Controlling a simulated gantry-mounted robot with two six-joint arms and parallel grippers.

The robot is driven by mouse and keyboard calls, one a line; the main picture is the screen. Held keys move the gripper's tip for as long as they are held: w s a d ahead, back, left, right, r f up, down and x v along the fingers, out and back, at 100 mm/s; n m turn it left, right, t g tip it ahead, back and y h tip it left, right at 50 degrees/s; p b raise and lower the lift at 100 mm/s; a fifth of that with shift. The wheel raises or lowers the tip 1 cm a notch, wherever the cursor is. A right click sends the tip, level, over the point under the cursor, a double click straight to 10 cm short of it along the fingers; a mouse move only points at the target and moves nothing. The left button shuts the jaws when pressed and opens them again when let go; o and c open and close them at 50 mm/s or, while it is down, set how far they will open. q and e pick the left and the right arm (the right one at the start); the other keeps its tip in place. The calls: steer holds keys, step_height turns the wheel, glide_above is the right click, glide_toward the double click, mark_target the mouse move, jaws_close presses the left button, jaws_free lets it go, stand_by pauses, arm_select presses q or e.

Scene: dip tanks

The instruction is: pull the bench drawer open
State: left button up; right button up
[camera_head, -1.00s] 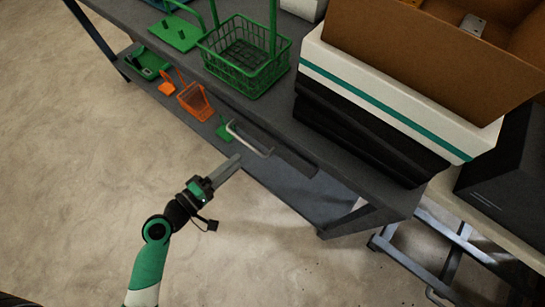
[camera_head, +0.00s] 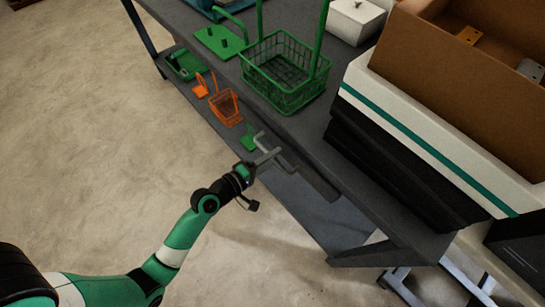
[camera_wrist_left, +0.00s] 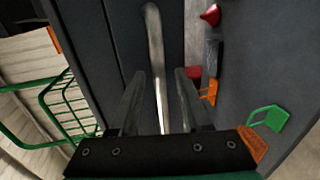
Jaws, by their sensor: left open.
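The bench drawer (camera_head: 318,183) is a dark front under the edge of the grey bench top. Its pale grey bar handle (camera_head: 259,141) sticks out from it. My left gripper (camera_head: 268,158) is at the handle, partly covering it in the head view. In the left wrist view the handle (camera_wrist_left: 155,50) runs lengthwise between the two open fingers of my left gripper (camera_wrist_left: 160,90), with gaps on both sides. My right gripper is in neither view.
A green wire basket (camera_head: 285,70) stands on the bench. A white box with a green stripe (camera_head: 425,128) sits on black cases at right. Open floor lies in front.

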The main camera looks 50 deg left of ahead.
arm_select(q)
steer(key=shift+w, duration=0.1)
jaws_close()
stand_by(1.4)
